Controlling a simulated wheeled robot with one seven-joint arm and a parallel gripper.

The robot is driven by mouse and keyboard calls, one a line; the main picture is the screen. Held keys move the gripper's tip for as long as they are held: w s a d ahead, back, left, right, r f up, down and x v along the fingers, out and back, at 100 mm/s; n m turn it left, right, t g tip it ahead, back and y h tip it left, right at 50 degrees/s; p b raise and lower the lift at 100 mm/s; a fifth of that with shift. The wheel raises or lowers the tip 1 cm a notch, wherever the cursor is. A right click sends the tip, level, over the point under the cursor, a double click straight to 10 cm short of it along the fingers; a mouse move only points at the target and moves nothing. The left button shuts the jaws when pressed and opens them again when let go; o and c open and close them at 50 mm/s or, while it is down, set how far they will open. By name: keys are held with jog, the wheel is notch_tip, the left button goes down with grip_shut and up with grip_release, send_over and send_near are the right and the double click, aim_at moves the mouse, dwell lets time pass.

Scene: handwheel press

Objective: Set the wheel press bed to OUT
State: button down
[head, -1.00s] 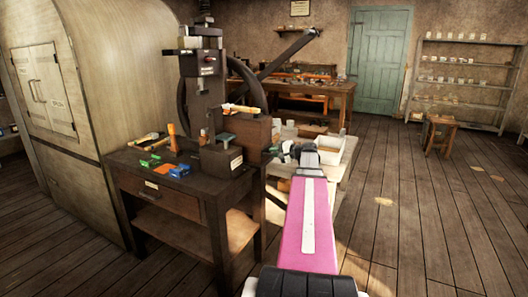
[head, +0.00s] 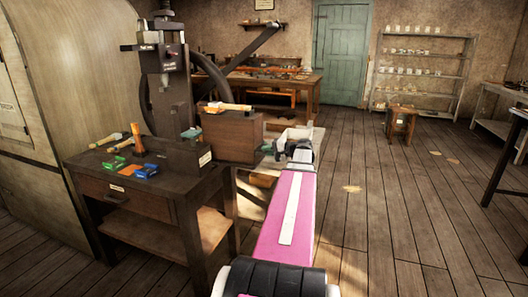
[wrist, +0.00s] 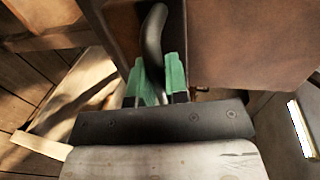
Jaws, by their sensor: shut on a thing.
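The wheel press (head: 170,85) stands on a dark wooden bench at the left in the head view, with its large dark handwheel (head: 213,75) partly hidden behind the column. A brown box-like block (head: 232,137) sits at the press's right side; I cannot tell for certain whether it is the bed. My gripper (head: 270,147) is at the right side of this block, small in the head view. In the wrist view, the green fingertips of my gripper (wrist: 157,82) are shut on a dark curved handle (wrist: 154,30) beside a brown face. Any OUT mark is not readable.
The bench (head: 150,205) carries a hammer and small green, orange and blue boxes. An orange-handled tool (head: 228,107) lies on the brown block.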

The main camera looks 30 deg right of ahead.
jog(key=shift+s+d, duration=0.15)
jog(key=shift+s, duration=0.05)
jog(key=c, duration=1.1)
grip_release()
jog(key=shift+s+d, duration=0.1)
jog(key=v, duration=1)
jog(key=shift+s+d, duration=0.2)
jog(key=shift+s, duration=0.1)
